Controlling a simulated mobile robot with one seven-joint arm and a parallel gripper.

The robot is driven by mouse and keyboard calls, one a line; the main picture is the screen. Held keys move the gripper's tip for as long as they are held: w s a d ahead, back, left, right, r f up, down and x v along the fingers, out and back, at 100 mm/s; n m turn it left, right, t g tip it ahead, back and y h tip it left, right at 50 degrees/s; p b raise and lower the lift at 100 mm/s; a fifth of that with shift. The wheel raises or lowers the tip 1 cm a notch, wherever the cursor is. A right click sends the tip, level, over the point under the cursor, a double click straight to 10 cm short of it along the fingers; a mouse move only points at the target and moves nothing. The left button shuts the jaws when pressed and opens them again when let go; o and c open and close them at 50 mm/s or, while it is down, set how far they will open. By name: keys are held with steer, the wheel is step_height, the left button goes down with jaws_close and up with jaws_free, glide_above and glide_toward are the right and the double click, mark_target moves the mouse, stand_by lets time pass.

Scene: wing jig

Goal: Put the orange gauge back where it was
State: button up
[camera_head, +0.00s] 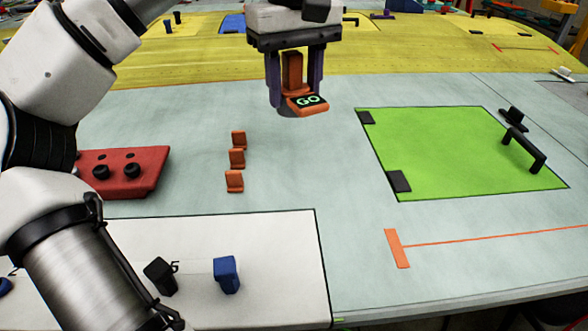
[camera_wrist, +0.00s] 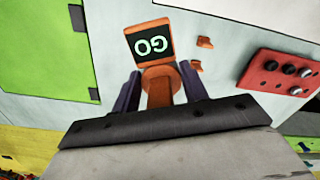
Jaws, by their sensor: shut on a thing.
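The orange gauge (camera_head: 309,109) has a black face with a green "GO" on it. My gripper (camera_head: 294,92) is shut on the gauge, with one purple finger on each side of its upright orange part. In the wrist view, the gauge (camera_wrist: 153,46) sticks out past the fingers (camera_wrist: 159,92), its face toward the camera. A dark patch shows under it on the pale wing skin; I cannot tell whether it touches the surface. Three small orange brackets (camera_head: 237,159) stand in a row on the pale skin, nearer and to the left of the gauge.
A red block (camera_head: 140,165) with black knobs lies at left. A green panel (camera_head: 460,150) with a black handle (camera_head: 523,150) is at right. A white panel (camera_head: 280,235) in front bears a blue clip (camera_head: 227,274) and a black one. An orange T-shaped mark (camera_head: 397,248) lies right of it.

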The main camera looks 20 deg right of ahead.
step_height(320, 180, down, 14)
steer(key=shift+r, duration=0.15)
stand_by(0.4)
steer(key=o, duration=1.4)
step_height(320, 180, up, 12)
steer(key=shift+r, duration=0.1)
